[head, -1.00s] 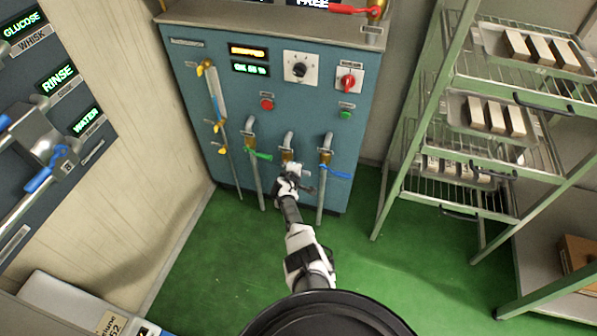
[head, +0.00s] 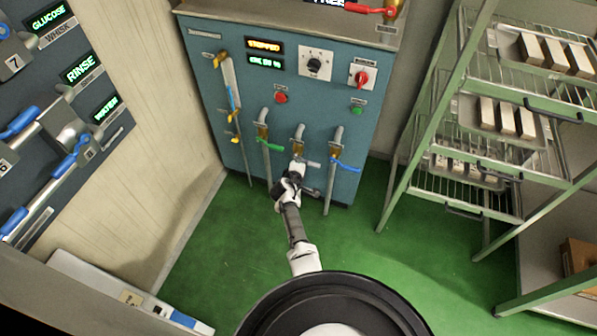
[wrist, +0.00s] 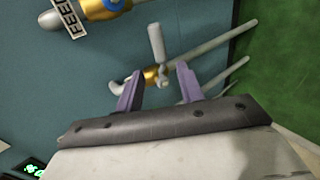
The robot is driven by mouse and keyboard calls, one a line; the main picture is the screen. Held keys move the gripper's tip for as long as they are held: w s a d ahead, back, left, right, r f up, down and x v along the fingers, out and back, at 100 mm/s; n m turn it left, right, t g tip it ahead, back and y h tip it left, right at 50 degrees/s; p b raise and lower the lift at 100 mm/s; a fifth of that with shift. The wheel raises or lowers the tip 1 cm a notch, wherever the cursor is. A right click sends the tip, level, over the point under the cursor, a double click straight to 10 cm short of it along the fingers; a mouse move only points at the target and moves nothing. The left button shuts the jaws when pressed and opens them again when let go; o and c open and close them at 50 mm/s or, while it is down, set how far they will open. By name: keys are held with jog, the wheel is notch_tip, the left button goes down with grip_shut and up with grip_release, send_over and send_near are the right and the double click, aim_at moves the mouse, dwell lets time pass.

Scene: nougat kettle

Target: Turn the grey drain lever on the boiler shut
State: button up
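The boiler (head: 210,85) is a blue-green cabinet with several pipes on its front. The grey drain lever (head: 311,163) is on the middle pipe, between a green-handled and a blue-handled valve. It sticks out to the right, across the pipe. In the wrist view the grey lever (wrist: 157,42) points up from a brass valve body (wrist: 152,77). My gripper (head: 292,182) is just below this valve in the head view. In the wrist view its two purple fingers (wrist: 158,80) are apart, appearing on either side of the brass body; contact cannot be told.
The green lever (head: 269,145) and the blue lever (head: 346,166) flank the middle pipe. A green rack (head: 425,135) with trays stands at the right. A panel with blue handles (head: 75,110) is at the left. The green floor (head: 235,250) before the boiler is clear.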

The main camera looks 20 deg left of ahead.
jog(key=v, duration=0.5)
jog(key=shift+s+r, duration=0.1)
jog(key=shift+s, duration=0.05)
dwell(0.4)
